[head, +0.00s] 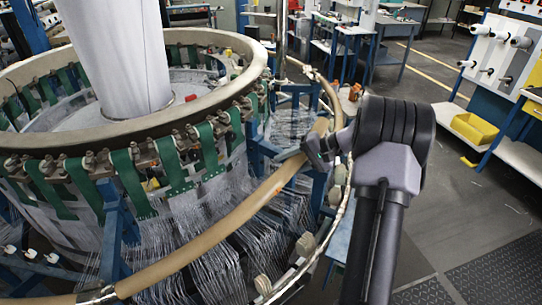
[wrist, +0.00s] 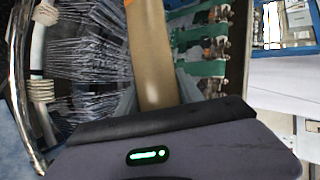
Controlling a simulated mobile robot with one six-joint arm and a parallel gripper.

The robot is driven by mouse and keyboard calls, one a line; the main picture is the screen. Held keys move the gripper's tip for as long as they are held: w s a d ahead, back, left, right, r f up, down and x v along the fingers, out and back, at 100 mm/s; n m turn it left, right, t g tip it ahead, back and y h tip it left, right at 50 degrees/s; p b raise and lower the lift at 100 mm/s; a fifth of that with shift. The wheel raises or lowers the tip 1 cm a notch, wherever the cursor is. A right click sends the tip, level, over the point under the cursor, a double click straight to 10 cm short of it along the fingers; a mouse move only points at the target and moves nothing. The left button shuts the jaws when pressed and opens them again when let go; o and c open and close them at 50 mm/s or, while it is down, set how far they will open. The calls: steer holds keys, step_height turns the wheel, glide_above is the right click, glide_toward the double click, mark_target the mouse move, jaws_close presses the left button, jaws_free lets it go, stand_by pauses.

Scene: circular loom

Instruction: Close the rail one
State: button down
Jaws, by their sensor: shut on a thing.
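The rail (head: 235,217) is a tan curved tube that runs round the front and right of the circular loom (head: 60,140), outside the hanging threads. My gripper (head: 312,150) is at its right-hand stretch, in front of the loom, and is shut on it. In the wrist view the rail (wrist: 151,45) runs down from the top into my gripper (wrist: 157,103), whose body hides the nearer part. A metal fitting (head: 97,296) shows on the rail at the lower left of the head view. I cannot tell from these views whether a gap is left at the rail's ends.
Blue frame posts (head: 113,235) and fine white threads (head: 215,250) lie just inside the rail. A lower outer ring with pale spools (head: 305,245) runs below it. A panel with a yellow bin (head: 474,129) stands at the right.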

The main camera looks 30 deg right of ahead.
step_height(320, 180, down, 17)
steer(key=d+m+t+y+b, duration=0.1)
steer(key=y+b, duration=0.1)
steer(key=b, duration=0.6)
steer(key=shift+s+d, duration=0.3)
steer(key=shift+s, duration=0.1)
steer(key=shift+s+f+y, duration=0.1)
steer(key=shift+y, duration=0.2)
steer(key=c, duration=0.8)
jaws_free()
steer(key=shift+o, duration=0.2)
steer(key=shift+w, duration=0.2)
steer(key=shift+d+r, duration=0.1)
steer(key=shift+r, duration=0.1)
